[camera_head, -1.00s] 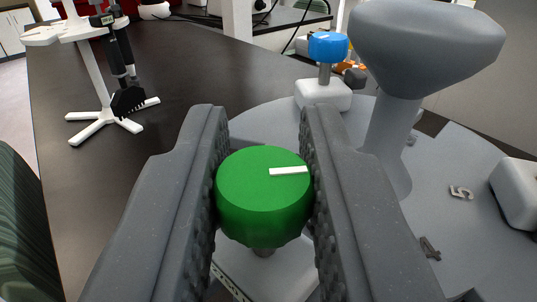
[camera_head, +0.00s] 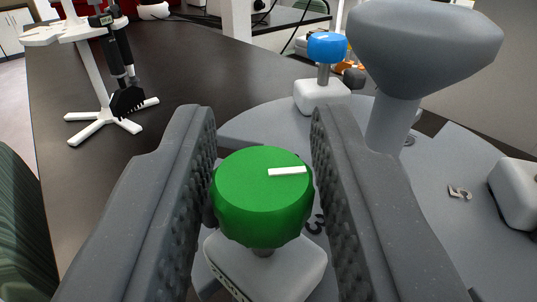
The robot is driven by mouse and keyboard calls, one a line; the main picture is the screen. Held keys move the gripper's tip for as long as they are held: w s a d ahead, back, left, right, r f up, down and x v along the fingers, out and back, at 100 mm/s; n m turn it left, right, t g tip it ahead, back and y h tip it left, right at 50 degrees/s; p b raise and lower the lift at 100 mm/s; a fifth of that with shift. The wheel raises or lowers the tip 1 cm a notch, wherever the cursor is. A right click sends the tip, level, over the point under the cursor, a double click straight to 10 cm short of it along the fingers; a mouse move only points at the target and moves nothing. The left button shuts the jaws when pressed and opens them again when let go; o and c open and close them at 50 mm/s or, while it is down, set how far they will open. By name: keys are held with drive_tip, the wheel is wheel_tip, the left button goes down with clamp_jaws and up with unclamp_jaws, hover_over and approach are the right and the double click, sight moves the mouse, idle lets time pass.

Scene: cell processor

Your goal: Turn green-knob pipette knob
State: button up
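The green knob (camera_head: 262,197) stands on a short stem above a pale grey base block (camera_head: 290,268), at the lower middle of the view. A white mark (camera_head: 287,171) on its top points to the right. My gripper (camera_head: 263,125) is open, with one textured finger on each side of the knob. A gap shows between the right finger and the knob. The left finger is very close to the knob's left side; I cannot tell whether they touch.
A blue knob (camera_head: 327,46) on a white block stands behind on the grey round platform (camera_head: 465,215). A tall grey flared post (camera_head: 425,45) rises at the right. A white pipette stand (camera_head: 95,80) is at the left on the dark table (camera_head: 185,65).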

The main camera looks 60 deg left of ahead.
drive_tip(key=shift+o, duration=0.8)
drive_tip(key=b+v, duration=0.3)
drive_tip(key=v, duration=1)
drive_tip(key=shift+s+d, duration=0.15)
drive_tip(key=shift+d, duration=0.2)
